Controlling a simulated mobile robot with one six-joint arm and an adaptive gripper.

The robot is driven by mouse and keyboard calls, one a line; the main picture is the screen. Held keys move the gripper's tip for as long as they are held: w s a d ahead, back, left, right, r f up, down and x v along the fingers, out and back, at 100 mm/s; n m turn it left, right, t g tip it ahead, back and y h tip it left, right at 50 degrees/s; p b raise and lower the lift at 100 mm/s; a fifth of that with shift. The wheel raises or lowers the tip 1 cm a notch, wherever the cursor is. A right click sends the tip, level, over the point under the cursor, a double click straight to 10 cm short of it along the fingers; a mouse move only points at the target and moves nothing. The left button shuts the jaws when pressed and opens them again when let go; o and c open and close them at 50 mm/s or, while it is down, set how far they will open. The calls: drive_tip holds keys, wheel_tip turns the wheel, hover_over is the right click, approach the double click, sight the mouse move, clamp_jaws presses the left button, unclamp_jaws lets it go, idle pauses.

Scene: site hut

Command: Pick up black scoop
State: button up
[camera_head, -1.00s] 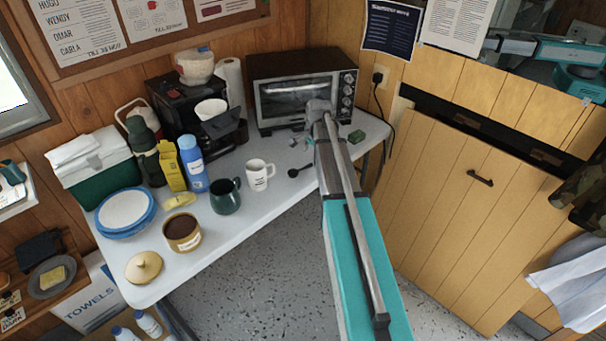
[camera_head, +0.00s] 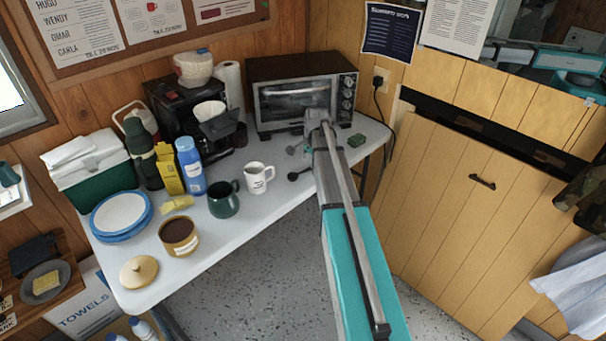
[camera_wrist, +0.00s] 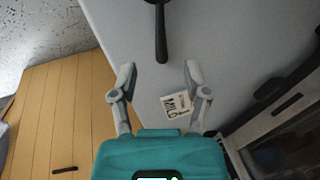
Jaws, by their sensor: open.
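The black scoop (camera_head: 293,176) lies on the white table, right of the white mug, in the head view. In the wrist view its dark handle (camera_wrist: 161,38) points down toward my gripper, and its bowl is cut off by the top edge. My gripper (camera_wrist: 160,71) is open and empty, with one finger on each side of the line of the handle. The handle's end lies just ahead of the gap between the fingertips.
The toaster oven (camera_head: 298,100) stands close behind my gripper. The white mug (camera_head: 257,178) and green mug (camera_head: 223,200) are left of the scoop. A printed card (camera_wrist: 175,104) lies below the fingers in the wrist view.

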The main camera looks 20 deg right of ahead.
sight(306, 170)
drive_tip(key=shift+w+a+f+b, duration=0.15)
drive_tip(key=shift+f+b, duration=0.25)
drive_tip(key=shift+f, duration=0.1)
drive_tip(key=shift+w+a+f+b, duration=0.1)
drive_tip(key=shift+w+f+b, duration=0.05)
drive_tip(key=shift+f+b, duration=0.3)
drive_tip(key=shift+w+a+f+b, duration=0.15)
drive_tip(key=shift+f+b, duration=0.25)
drive_tip(key=shift+f, duration=0.1)
drive_tip(key=shift+w+f+b, duration=0.15)
drive_tip(key=shift+f+b, duration=0.75)
drive_tip(key=shift+c, duration=0.2)
clamp_jaws()
